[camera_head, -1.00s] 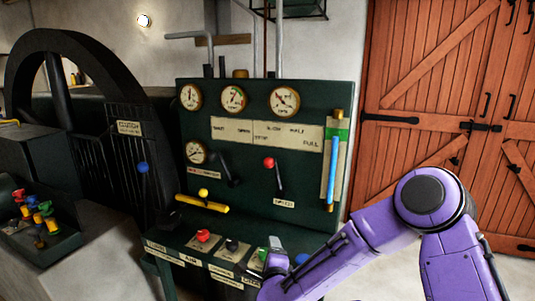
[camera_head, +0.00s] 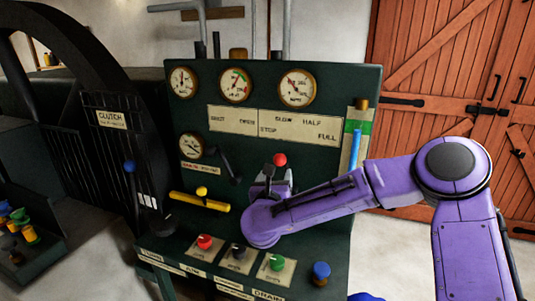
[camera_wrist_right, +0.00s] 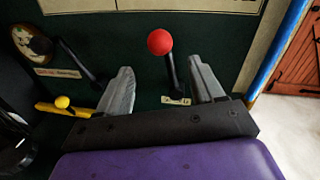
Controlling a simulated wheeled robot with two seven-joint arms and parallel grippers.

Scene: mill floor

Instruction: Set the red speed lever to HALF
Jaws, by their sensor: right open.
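The red speed lever (camera_head: 280,159) is on the dark green panel; its red ball knob also shows in the right wrist view (camera_wrist_right: 160,42). Its black shaft leans a little left from its base. A pale scale plate (camera_head: 300,128) above it reads STOP, SLOW, HALF, FULL; the knob is below its left part. My right gripper (camera_head: 270,180) is at the lever. In the right wrist view, its open fingers (camera_wrist_right: 160,76) appear on either side of the shaft, with gaps on both sides. My arm hides the lower lever in the head view. My left gripper is out of view.
A black lever (camera_head: 225,165) and a yellow handle (camera_head: 200,201) are left of the speed lever. A blue vertical tube (camera_head: 354,150) is at the panel's right edge. Red (camera_head: 204,241), black (camera_head: 238,251), green (camera_head: 276,262) and blue (camera_head: 321,270) knobs line the ledge below.

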